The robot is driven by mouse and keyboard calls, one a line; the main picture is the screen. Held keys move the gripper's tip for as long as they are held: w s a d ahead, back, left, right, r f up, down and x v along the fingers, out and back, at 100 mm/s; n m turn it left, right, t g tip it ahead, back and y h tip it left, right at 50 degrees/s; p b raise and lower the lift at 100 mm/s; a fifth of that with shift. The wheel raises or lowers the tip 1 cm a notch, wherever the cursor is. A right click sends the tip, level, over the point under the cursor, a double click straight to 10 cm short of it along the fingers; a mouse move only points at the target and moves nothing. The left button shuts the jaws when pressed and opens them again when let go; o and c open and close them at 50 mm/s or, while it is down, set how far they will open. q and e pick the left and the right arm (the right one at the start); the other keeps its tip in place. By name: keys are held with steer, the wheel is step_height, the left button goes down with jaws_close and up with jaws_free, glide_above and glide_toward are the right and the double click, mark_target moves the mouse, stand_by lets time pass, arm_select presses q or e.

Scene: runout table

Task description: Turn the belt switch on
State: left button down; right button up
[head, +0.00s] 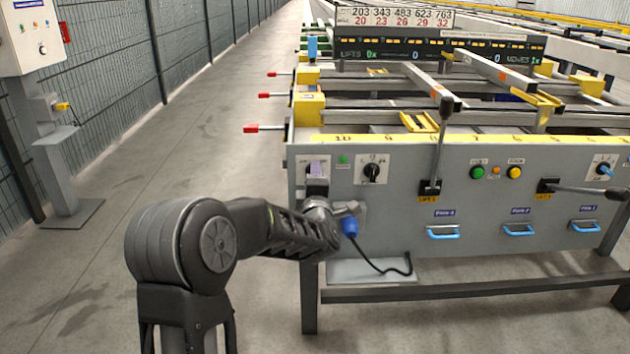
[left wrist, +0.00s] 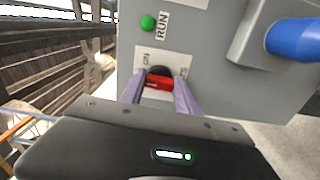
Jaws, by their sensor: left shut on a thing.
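The belt switch, a black knob with a red handle (left wrist: 160,83), sits on a white plate in the left wrist view. A green lamp (left wrist: 148,22) marked RUN is beside it, and it also shows in the head view (head: 343,159). My left gripper (left wrist: 160,80) has its two purple-grey fingers on either side of the red handle and is shut on it. In the head view my left gripper (head: 317,172) is at the left end of the grey panel (head: 400,215) and covers most of the switch. The lettering beside the knob is too blurred to read surely. My right gripper is not in view.
A blue plug (head: 350,228) with a black cable sticks out just below my gripper. A black rotary knob (head: 373,172) is to the right. Red-tipped levers (head: 262,128) jut from the table's left side. Open floor (head: 190,130) lies to the left, before a mesh fence.

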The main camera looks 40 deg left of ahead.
arm_select(q)
steer(key=m, duration=0.4)
steer(key=m+p, duration=0.1)
steer(key=m, duration=0.3)
steer(key=shift+f+m, duration=0.2)
steer(key=shift+m, duration=0.1)
stand_by(0.3)
steer(key=c, duration=0.9)
jaws_free()
steer(key=p+v, duration=0.2)
steer(key=v, duration=0.6)
